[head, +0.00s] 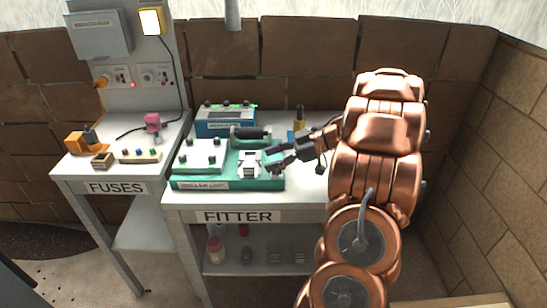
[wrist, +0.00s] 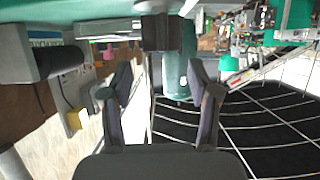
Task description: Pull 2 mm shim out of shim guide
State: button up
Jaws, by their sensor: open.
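On the FITTER bench, a teal base (head: 225,184) carries a white slotted block (head: 250,163), which may be the shim guide; I cannot make out the 2 mm shim. My gripper (head: 273,160) is just right of this block in the head view, with its fingers pointing left. In the wrist view my gripper (wrist: 160,88) has its two fingers spread wide with nothing held between them. A dark square block (wrist: 162,32) shows beyond the fingertips, beside a teal rounded part (wrist: 177,75). I cannot tell whether the fingers touch anything.
A black cylinder (head: 250,132) lies behind the slotted block. The FUSES table (head: 75,172) is left.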

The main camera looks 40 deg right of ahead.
aim_at(252, 164)
jog(key=shift+p+x, duration=0.5)
jog(key=shift+x, duration=3.3)
grip_shut()
